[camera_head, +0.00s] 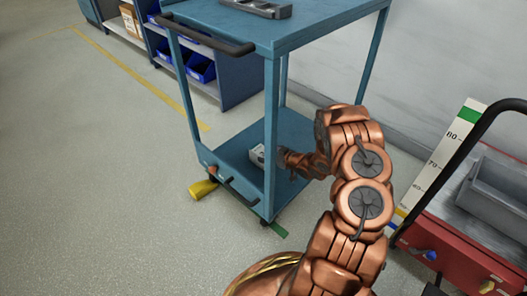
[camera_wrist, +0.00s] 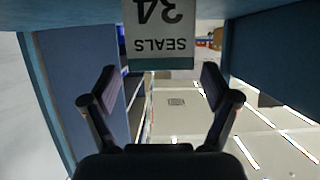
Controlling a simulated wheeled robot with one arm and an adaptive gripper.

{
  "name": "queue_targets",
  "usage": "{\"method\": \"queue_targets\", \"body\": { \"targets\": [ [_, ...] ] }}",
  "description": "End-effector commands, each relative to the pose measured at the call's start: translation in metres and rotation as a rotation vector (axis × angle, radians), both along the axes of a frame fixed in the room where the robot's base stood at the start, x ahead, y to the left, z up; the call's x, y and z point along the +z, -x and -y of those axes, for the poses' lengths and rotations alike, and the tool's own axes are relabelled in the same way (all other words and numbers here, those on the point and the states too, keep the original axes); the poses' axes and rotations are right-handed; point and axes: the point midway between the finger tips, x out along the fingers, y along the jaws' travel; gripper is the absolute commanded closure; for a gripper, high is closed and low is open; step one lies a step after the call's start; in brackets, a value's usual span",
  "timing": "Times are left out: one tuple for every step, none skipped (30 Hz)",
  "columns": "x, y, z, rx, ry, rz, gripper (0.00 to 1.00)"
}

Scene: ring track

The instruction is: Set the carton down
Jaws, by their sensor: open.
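The carton (camera_head: 257,155) is a small pale box on the lower shelf (camera_head: 237,140) of a blue cart. In the wrist view the carton (camera_wrist: 160,42) shows a white label reading "SEALS" and "34", upside down in the picture, with a dark green band along one edge. My gripper (camera_wrist: 159,72) is open, one finger on each side of the label's width, and a gap shows beside the carton. In the head view my gripper (camera_head: 280,158) reaches in from the right at the carton; a cart post partly hides the spot.
The cart's top shelf (camera_head: 225,22) and corner posts surround the reach space. A yellow object (camera_head: 203,189) lies on the floor by the cart. A red cart (camera_head: 455,255) with a grey bin stands at right. Open floor lies at left.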

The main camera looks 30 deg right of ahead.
Motion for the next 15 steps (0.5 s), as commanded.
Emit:
{"method": "queue_targets", "body": {
  "targets": [
    [0.008, 0.011, 0.003, -0.003, -0.002, -0.003, 0.13],
    [0.010, 0.016, 0.005, -0.003, -0.003, -0.002, 0.13],
    [0.014, 0.023, 0.006, -0.003, -0.002, 0.000, 0.13],
    [0.016, 0.028, 0.007, -0.002, -0.003, 0.000, 0.13],
    [0.018, 0.033, 0.008, -0.002, -0.003, 0.000, 0.13],
    [0.020, 0.039, 0.010, -0.003, -0.002, 0.000, 0.13],
    [0.021, 0.044, 0.011, -0.003, -0.002, -0.001, 0.13],
    [0.022, 0.048, 0.012, -0.002, -0.002, -0.002, 0.13],
    [0.024, 0.053, 0.012, -0.002, -0.003, -0.003, 0.13],
    [0.025, 0.057, 0.013, -0.002, -0.003, -0.003, 0.13],
    [0.026, 0.060, 0.014, -0.003, -0.004, -0.003, 0.13],
    [0.027, 0.063, 0.014, -0.002, -0.004, -0.003, 0.13],
    [0.028, 0.065, 0.015, -0.002, -0.003, -0.002, 0.13],
    [0.029, 0.067, 0.015, -0.002, -0.003, -0.002, 0.13],
    [0.029, 0.069, 0.015, 0.000, -0.003, -0.001, 0.13]
  ]
}}
